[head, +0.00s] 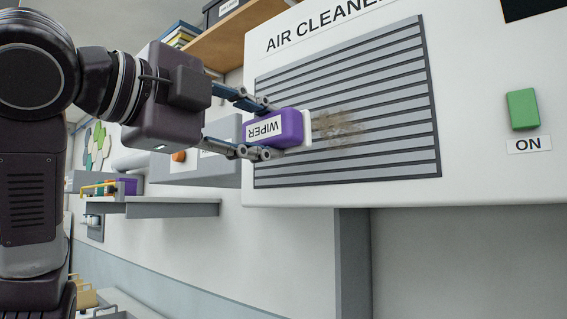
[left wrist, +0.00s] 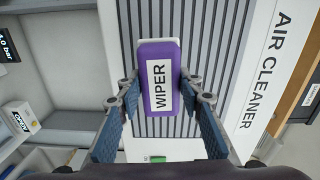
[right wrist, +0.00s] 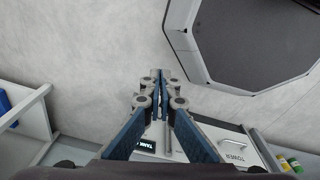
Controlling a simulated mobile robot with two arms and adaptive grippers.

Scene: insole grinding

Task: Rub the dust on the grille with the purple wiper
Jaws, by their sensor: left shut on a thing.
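The purple wiper (head: 289,128) with its white "WIPER" label is held in front of the grille (head: 385,160) of the air cleaner. It also shows in the left wrist view (left wrist: 159,52). My left gripper (head: 265,128) is shut on the wiper, one finger on each side. The wiper's white edge points at a brown dust patch (head: 338,127) on the grille and is right beside it in the head view. I cannot tell whether it touches the grille. The dust is hidden in the left wrist view. My right gripper (right wrist: 158,77) has its fingertips together and appears empty.
A green button (head: 522,109) above an "ON" label is right of the grille. A wooden shelf (head: 228,38) is at the upper left. A grey ledge (head: 170,207) and a box with an orange knob (head: 179,156) are on the left. A dark octagonal opening (right wrist: 265,45) is near my right gripper.

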